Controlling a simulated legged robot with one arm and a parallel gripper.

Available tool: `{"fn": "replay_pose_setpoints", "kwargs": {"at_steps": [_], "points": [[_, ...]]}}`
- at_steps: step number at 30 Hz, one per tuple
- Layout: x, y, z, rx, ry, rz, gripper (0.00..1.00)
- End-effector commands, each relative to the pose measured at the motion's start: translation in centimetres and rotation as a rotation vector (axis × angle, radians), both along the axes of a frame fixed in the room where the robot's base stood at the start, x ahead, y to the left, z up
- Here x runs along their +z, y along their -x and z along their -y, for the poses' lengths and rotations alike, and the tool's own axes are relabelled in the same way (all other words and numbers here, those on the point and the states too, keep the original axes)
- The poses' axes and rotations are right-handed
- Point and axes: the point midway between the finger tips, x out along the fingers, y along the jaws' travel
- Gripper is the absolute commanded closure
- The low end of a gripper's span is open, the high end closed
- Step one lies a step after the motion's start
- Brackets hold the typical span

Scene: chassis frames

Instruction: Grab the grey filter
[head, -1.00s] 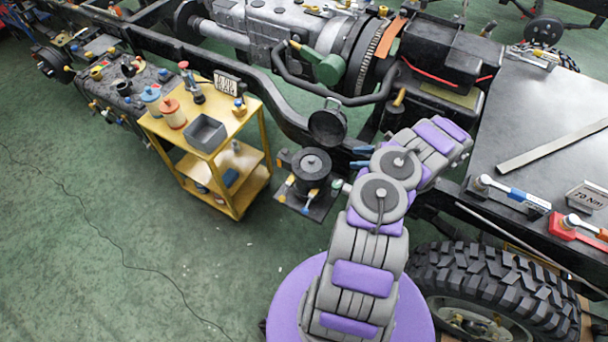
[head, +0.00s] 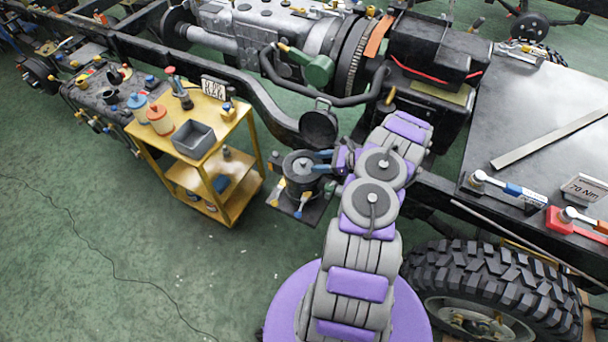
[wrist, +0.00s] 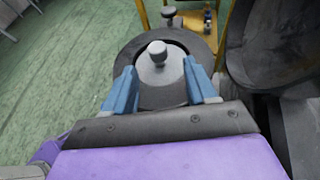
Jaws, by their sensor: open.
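The grey filter is a round, dark grey body with a small pale knob on top. In the head view the filter (head: 302,168) stands upright on a small dark plate beside the vehicle frame. In the wrist view the filter (wrist: 162,80) sits between the two blue fingers, knob uppermost. My gripper (head: 321,162) reaches in from the right in the head view, at the filter's upper right side. The gripper (wrist: 160,72) is open, with one finger on each side of the filter top. I cannot tell whether the fingers touch it.
A yellow cart (head: 226,166) with a grey bin (head: 193,139) and bottles stands left of the filter. A dark round cup-like part (head: 319,127) on the frame is just behind it. A large tyre (head: 490,285) is at the right.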

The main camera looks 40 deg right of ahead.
Motion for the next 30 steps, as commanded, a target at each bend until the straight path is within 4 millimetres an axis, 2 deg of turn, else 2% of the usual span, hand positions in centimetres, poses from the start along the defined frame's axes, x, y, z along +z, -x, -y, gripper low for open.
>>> {"fn": "replay_pose_setpoints", "kwargs": {"at_steps": [10, 20, 30], "points": [[-1.7, -3.2, -2.5, 0.002, -0.001, -0.002, 0.43], [-1.8, -3.7, -2.6, 0.001, -0.001, -0.001, 0.44], [-1.7, -3.7, -2.7, 0.001, 0.000, 0.000, 0.77]]}}
